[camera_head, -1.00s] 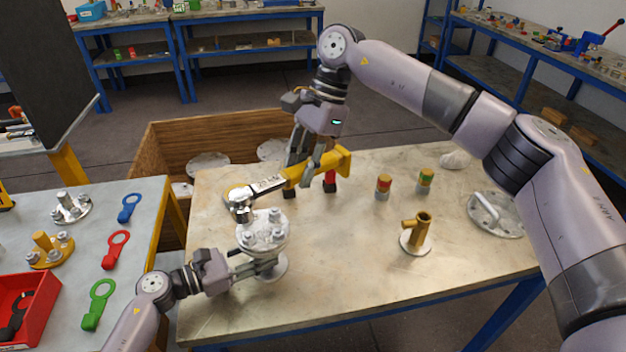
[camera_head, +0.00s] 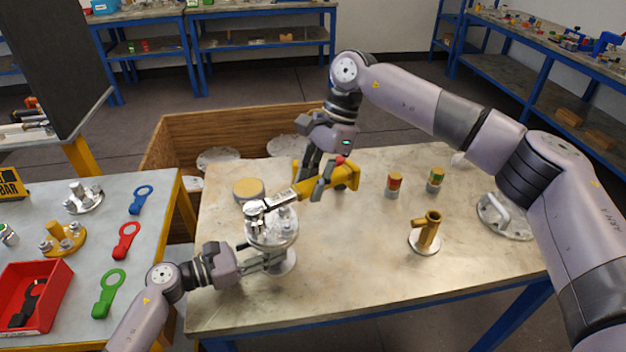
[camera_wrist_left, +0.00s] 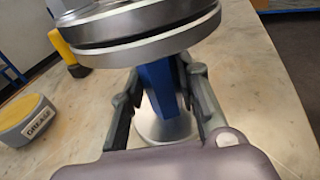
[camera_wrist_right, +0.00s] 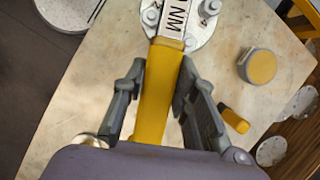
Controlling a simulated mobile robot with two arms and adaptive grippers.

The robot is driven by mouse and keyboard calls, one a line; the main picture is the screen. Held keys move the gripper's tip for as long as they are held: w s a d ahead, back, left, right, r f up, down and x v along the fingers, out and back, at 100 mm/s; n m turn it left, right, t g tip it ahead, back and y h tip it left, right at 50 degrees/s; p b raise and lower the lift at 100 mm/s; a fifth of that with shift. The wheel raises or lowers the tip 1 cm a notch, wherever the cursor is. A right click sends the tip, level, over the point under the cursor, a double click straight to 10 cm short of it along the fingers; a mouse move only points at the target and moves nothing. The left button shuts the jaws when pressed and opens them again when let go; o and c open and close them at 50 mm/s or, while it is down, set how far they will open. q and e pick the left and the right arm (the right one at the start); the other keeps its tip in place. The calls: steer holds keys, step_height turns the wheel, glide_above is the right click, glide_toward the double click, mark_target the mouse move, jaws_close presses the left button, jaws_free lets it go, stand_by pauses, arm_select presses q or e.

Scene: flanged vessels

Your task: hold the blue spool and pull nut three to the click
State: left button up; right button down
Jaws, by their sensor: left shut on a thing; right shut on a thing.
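The blue spool (camera_wrist_left: 160,88) has a blue neck between silver flanges and stands upright on the pale table. In the head view its silver top flange (camera_head: 272,237) carries several nuts. My left gripper (camera_head: 272,260) is shut around the neck below the top flange. My right gripper (camera_head: 318,186) is shut on the yellow handle of a torque wrench (camera_head: 283,197). The wrench also shows in the right wrist view (camera_wrist_right: 173,22), reaching over the flange. Its head is at the flange's far left edge. I cannot tell whether it sits on a nut, or on which one.
A yellow-topped grease tin (camera_head: 248,188) stands behind the flange. Two small banded cans (camera_head: 393,186), a brass fitting (camera_head: 427,232) and a plate with a handle (camera_head: 500,215) are to the right. The left table holds green, red and blue ring tools and a red tray (camera_head: 32,290).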

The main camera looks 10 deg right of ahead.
steer(key=shift+f, duration=0.95)
steer(key=shift+s+d+r+m+t, duration=0.15)
steer(key=shift+s+r+m, duration=0.05)
steer(key=shift+s+m, duration=0.2)
steer(key=shift+s+d+r+m+t, duration=0.1)
steer(key=shift+s+r+m+t, duration=0.1)
steer(key=shift+s+m, duration=0.15)
steer(key=shift+r, duration=2.1)
arm_select(q)
steer(key=o, duration=1.1)
